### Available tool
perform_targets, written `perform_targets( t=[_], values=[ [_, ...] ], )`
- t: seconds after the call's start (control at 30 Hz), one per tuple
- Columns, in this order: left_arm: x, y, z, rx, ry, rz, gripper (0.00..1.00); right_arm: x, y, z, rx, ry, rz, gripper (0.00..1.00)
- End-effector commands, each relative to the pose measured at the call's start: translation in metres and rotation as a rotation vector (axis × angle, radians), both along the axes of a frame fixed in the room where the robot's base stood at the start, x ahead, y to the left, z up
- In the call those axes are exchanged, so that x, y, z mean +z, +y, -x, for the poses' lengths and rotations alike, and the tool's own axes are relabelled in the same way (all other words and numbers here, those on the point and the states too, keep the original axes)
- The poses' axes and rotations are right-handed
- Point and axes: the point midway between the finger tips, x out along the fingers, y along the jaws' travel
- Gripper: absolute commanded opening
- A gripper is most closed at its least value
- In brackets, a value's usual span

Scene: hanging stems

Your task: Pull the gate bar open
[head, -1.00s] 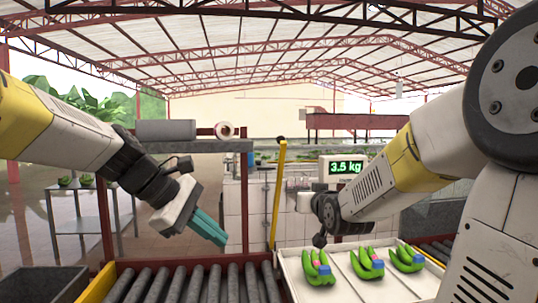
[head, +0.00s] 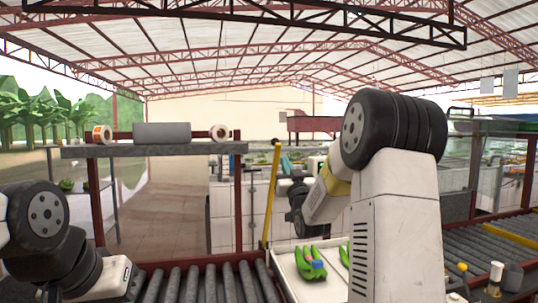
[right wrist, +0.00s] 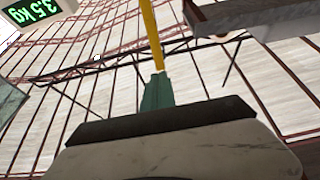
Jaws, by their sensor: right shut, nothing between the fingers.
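The gate bar (head: 270,200) is a thin yellow bar with a dark top end. It stands nearly upright, leaning slightly right, at the right end of the roller conveyor in the head view. My right gripper (head: 283,186) is close beside its upper part, partly hidden by my arm. In the right wrist view the teal fingers (right wrist: 157,92) are shut and empty, and the yellow bar (right wrist: 152,35) shows just beyond their tips. I cannot tell whether they touch. My left arm is low at the left; its gripper's fingers are out of sight.
The roller conveyor (head: 190,283) runs left of the bar. A white tray (head: 287,268) with green banana clusters (head: 311,264) lies to its right, partly behind my right arm. A grey shelf (head: 150,150) with rolls stands behind.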

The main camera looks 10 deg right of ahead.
Motion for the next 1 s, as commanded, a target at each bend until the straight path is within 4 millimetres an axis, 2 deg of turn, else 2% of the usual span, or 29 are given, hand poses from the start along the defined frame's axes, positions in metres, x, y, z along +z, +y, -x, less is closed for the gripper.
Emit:
perform_targets(
  t=[0.2, 0.4, 1.0],
  values=[
    [0.000, 0.000, 0.000, 0.001, 0.000, 0.001, 0.00, 0.019, 0.002, -0.038, 0.001, 0.000, 0.000, 0.00],
    [0.000, 0.000, 0.000, 0.002, 0.000, 0.001, 0.00, 0.028, 0.002, -0.056, 0.001, 0.000, 0.000, 0.00],
    [0.000, 0.000, 0.000, 0.001, 0.000, 0.002, 0.00, 0.035, 0.003, -0.066, 0.001, 0.012, 0.000, 0.00]
  ],
)
